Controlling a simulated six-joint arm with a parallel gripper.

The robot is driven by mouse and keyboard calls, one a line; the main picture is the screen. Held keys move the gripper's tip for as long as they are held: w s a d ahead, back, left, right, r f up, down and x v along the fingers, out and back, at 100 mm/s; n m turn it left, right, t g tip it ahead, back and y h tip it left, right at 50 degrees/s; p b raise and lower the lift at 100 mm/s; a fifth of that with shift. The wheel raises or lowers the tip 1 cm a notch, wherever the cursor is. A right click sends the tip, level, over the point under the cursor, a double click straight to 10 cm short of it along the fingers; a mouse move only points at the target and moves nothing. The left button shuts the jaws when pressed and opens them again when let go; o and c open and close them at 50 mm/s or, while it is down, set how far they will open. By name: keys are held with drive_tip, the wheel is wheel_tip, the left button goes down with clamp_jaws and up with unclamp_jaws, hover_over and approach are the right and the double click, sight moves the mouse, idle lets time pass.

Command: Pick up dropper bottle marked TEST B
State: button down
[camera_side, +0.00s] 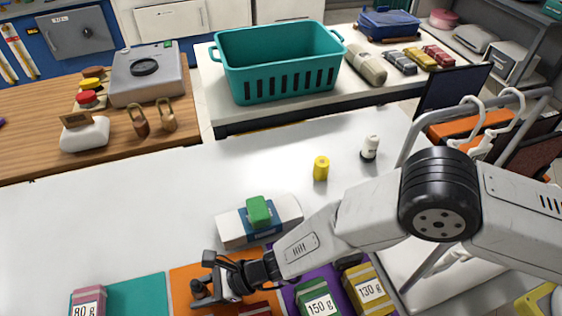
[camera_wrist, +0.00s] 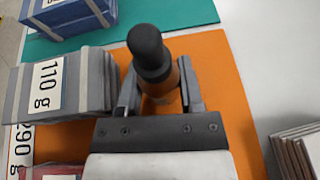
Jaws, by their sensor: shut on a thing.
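A dropper bottle (camera_wrist: 152,60) with a black rubber bulb and a brown amber body stands between my fingers in the wrist view. My gripper (camera_wrist: 160,95) is shut on it, one finger on each side. No marking on the bottle can be read from here. In the side view the dark bottle (camera_side: 200,292) shows at the end of my gripper (camera_side: 212,286), over the orange mat (camera_side: 185,274). I cannot tell whether its base touches the mat.
A grey packet marked 110 g (camera_wrist: 75,90) lies close left of my gripper. A blue packet (camera_wrist: 70,15) lies on the teal mat (camera_wrist: 190,15).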

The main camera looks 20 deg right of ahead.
drive_tip(key=shift+r, duration=0.15)
drive_tip(key=shift+r, duration=0.85)
drive_tip(key=s+d+r, duration=0.8)
drive_tip(key=d+r, duration=0.3)
drive_tip(key=shift+s, duration=0.25)
